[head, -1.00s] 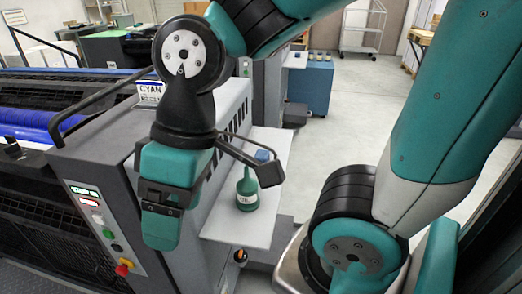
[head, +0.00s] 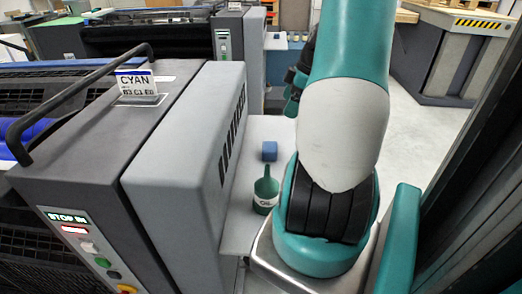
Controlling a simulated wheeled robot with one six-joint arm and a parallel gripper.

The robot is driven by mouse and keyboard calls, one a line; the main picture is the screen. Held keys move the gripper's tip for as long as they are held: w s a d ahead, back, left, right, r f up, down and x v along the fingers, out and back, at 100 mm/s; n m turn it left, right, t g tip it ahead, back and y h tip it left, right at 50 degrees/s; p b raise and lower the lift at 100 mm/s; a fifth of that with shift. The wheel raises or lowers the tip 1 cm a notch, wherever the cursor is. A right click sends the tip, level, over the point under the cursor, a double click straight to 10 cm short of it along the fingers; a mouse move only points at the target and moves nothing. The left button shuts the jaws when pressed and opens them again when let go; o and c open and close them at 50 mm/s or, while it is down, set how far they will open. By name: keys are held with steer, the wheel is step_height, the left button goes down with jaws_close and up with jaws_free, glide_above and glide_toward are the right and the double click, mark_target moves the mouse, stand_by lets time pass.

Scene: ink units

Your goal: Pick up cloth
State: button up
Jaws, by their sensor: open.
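A small blue block-like item (head: 269,151), which looks like a folded cloth, lies on the light grey shelf (head: 240,222) beside the grey machine. A dark green bottle (head: 266,191) with a white label stands upright in front of it on the same shelf. Only a black and teal piece at the end of my arm, my gripper (head: 291,104), shows past the left edge of my arm link. It is open, and most of it is hidden. In the picture it is above and right of the blue item, apart from it.
The grey press unit (head: 185,130) with a CYAN sign (head: 135,82) and a black handrail (head: 60,105) fills the left. A grey cabinet (head: 440,55) with a striped edge stands at back right. Pale floor (head: 425,135) is free on the right.

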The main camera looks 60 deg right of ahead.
glide_toward(270, 146)
steer(key=x, duration=0.4)
steer(key=shift+w+d+f, duration=0.1)
steer(key=shift+d+f, duration=0.1)
steer(key=shift+f, duration=0.2)
steer(key=x, duration=0.3)
steer(key=p+x, duration=0.1)
steer(key=shift+a+f, duration=0.35)
steer(key=shift+a, duration=0.05)
steer(key=shift+w+f, duration=0.25)
steer(key=shift+f, duration=0.2)
steer(key=c, duration=1)
